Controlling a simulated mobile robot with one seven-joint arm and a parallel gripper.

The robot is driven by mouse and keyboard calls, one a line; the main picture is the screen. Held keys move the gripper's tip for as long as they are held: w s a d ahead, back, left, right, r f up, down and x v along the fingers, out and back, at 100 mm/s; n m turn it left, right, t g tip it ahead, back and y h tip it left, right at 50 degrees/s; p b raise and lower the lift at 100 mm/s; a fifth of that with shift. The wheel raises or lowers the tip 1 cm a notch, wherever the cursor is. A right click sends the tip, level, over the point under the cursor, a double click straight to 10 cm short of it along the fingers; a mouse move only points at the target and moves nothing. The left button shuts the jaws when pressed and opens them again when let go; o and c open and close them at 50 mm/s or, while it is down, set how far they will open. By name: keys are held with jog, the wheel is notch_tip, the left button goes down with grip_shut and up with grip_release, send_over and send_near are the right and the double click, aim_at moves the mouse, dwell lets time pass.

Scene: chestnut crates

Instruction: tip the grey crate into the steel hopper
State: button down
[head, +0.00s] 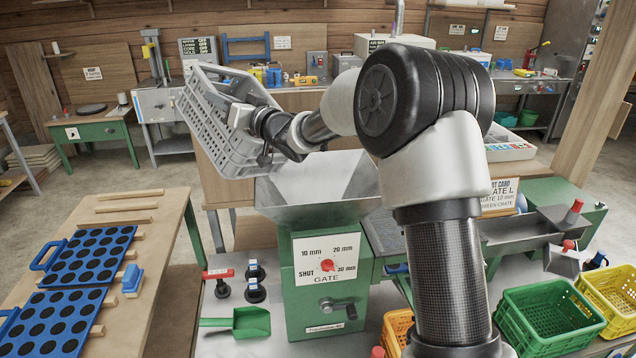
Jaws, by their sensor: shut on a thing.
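The grey crate (207,132) is held up in the air at the left rim of the steel hopper (318,182). It is tilted steeply, with its slatted side towards me and its lower corner at the hopper's edge. My gripper (262,150) is shut on the crate's right side; its fingertips are partly hidden. The hopper sits on a green machine with a gate dial plate. The part of its sloping inside that I see is bare metal. The crate's inside is mostly turned from view, so I cannot tell what it holds.
A green crate (548,318), a yellow crate (612,295) and an orange crate (397,330) stand at the lower right. A wooden table (150,250) with blue trays (78,270) is at the left.

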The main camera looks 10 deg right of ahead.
jog(key=shift+s+d+r, duration=0.1)
jog(key=shift+d+r, duration=0.2)
jog(key=shift+a, duration=0.1)
jog(key=shift+s+d+r+m+t+y+b, duration=0.15)
jog(key=shift+d+r+m+t+y+b, duration=0.2)
jog(key=shift+d+b, duration=0.2)
jog(key=shift+s+d+r+m+t+b, duration=0.15)
jog(key=shift+d+m+t+b, duration=0.15)
jog(key=shift+d+b, duration=0.2)
jog(key=shift+d+r+t+b, duration=0.1)
jog(key=shift+d+t+b, duration=0.2)
jog(key=shift+d, duration=0.1)
